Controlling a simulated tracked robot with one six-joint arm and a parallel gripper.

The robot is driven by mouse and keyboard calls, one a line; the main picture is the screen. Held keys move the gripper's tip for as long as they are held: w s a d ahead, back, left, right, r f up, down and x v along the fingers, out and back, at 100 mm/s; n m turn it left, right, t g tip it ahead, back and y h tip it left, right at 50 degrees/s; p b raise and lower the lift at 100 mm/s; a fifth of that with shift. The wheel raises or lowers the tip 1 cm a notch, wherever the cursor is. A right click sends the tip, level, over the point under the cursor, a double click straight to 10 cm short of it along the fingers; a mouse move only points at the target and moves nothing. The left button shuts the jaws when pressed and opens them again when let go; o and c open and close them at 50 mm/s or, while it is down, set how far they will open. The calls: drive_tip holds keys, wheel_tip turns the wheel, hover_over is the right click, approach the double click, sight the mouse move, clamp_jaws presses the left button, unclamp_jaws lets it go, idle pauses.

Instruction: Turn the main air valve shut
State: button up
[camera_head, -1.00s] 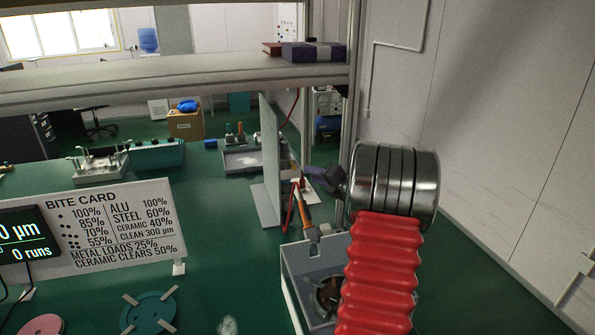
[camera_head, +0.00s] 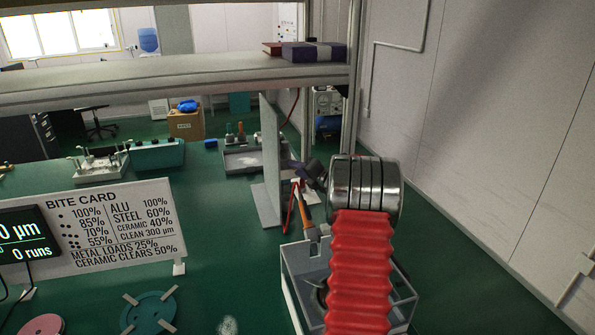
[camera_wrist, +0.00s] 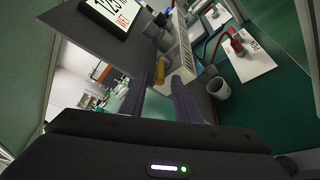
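A red fitting with a red hose (camera_wrist: 236,44), possibly the main air valve, stands on a white labelled plate (camera_wrist: 248,60) in the upper right of the wrist view. I cannot make out a valve handle for certain. My gripper (camera_wrist: 162,78) shows two dark purple fingers spread apart, with nothing held between them. The red fitting is ahead and to the right of the fingers, apart from them. In the head view my gripper (camera_head: 308,171) is small and partly hidden by my arm, near a thin upright panel (camera_head: 271,160); the valve is not clear there.
An orange-handled tool (camera_head: 305,208) stands by a clear-walled box (camera_head: 291,285) below my arm. A grey cup (camera_wrist: 218,88) stands near the white plate. A shelf beam (camera_head: 170,88) crosses above the green bench. A grey tray (camera_head: 240,168) lies behind the panel.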

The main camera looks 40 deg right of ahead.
drive_tip(key=shift+c, duration=0.5)
clamp_jaws()
drive_tip(key=shift+d, duration=0.15)
drive_tip(key=shift+s+d+r+n+y, duration=0.1)
drive_tip(key=shift+d+n+y, duration=0.4)
drive_tip(key=shift+n+y, duration=0.4)
drive_tip(key=shift+s+d+n+y, duration=0.1)
drive_tip(key=shift+d+n+y, duration=0.4)
drive_tip(key=shift+y, duration=0.6)
drive_tip(key=shift+s+d+r+n+y, duration=0.1)
drive_tip(key=shift+d+n+y, duration=0.35)
drive_tip(key=shift+n+y, duration=0.45)
drive_tip(key=shift+y, duration=0.3)
